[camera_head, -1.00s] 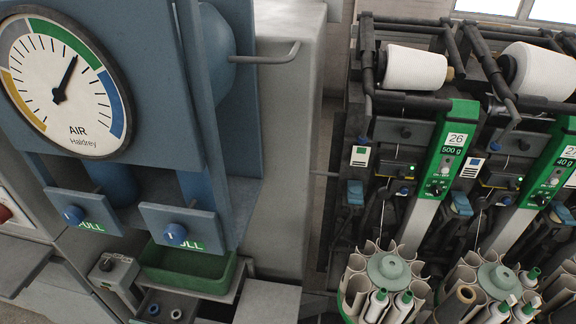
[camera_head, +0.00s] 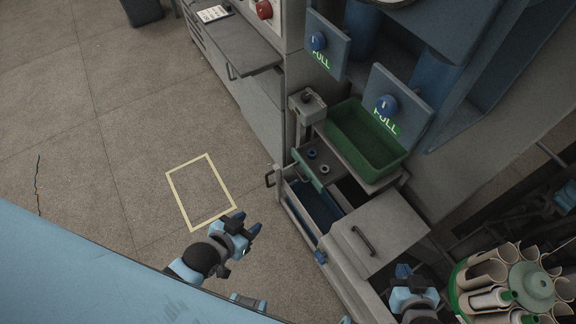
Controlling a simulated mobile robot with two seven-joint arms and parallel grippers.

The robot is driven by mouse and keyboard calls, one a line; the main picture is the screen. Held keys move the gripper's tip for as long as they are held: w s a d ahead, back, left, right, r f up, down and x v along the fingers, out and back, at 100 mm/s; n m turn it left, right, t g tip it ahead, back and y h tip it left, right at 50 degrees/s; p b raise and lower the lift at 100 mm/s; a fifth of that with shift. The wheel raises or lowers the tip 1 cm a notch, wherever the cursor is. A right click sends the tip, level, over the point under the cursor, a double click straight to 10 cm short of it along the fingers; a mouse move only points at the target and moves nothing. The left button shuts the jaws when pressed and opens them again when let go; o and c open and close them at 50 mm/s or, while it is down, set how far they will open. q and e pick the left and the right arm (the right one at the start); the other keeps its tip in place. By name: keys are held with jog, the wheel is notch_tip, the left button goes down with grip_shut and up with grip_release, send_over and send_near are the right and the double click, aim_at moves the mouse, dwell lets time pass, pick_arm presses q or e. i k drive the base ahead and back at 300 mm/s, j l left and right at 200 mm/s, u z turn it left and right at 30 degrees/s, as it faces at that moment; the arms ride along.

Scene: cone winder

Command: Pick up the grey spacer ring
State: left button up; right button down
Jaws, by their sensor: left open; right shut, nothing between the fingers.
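My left gripper (camera_head: 247,222) is open and empty, over the floor to the left of the cabinet, well apart from the rings. My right gripper (camera_head: 403,271) is shut and empty at the lower right, near the grey cabinet lid and the spool carousel.
A green bin (camera_head: 362,137) stands behind the rings. An open drawer (camera_head: 313,203) with a blue inside juts out below them. A grey lid (camera_head: 379,233) with a handle lies to the right. Blue-knobbed PULL flaps (camera_head: 386,104) hang above. Open floor lies left.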

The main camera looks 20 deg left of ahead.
aim_at(326, 167)
jog(key=u, duration=0.2)
jog(key=j, duration=0.25)
jog(key=k+j, duration=0.15)
jog(key=i+j+z, duration=0.1)
jog(key=j, duration=1)
jog(key=i+j+z, duration=0.1)
jog(key=i, duration=0.5)
jog(key=i+j+z, duration=0.1)
jog(key=i, duration=0.45)
